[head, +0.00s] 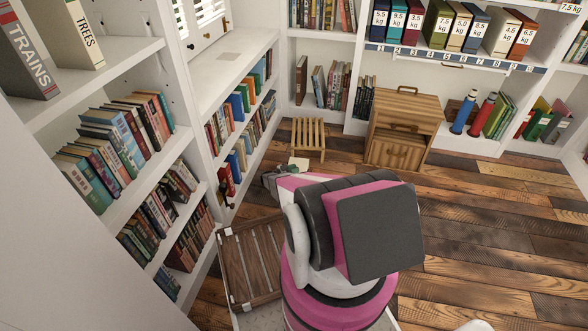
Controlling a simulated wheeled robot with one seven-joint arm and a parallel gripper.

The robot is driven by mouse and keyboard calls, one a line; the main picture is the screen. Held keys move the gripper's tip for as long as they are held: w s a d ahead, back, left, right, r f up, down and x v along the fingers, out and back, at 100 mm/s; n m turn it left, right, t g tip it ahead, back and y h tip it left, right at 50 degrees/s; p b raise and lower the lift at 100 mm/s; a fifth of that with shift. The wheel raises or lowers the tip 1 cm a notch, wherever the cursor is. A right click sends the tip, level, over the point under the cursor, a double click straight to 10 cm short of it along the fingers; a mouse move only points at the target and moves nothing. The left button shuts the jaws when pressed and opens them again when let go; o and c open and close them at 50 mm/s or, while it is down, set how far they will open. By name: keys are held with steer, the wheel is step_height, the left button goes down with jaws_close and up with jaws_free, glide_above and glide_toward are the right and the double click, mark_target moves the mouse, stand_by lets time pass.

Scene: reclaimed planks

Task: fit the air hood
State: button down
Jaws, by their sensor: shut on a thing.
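My arm, pink, white and dark grey, reaches away from me over the floor, low beside the left bookshelves. My gripper (273,178) shows only in part as a small grey shape past the arm, and its fingertips are not clear. A small pale flat piece (299,163) shows just beyond it, and my gripper seems shut on it. I cannot tell whether this piece is the air hood. White louvred panels (205,12) are on the wall at the top left, above a white counter (232,45).
A slatted wooden stool (308,134) stands beyond my gripper. A wooden cabinet (402,115) stands at the back. A dark slatted wooden crate (250,262) is left of my arm. Book-filled shelves (145,185) line the left. The plank floor (480,215) on the right is clear.

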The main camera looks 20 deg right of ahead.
stand_by(0.4)
steer(key=c, duration=0.8)
jaws_free()
steer(key=shift+r, duration=0.1)
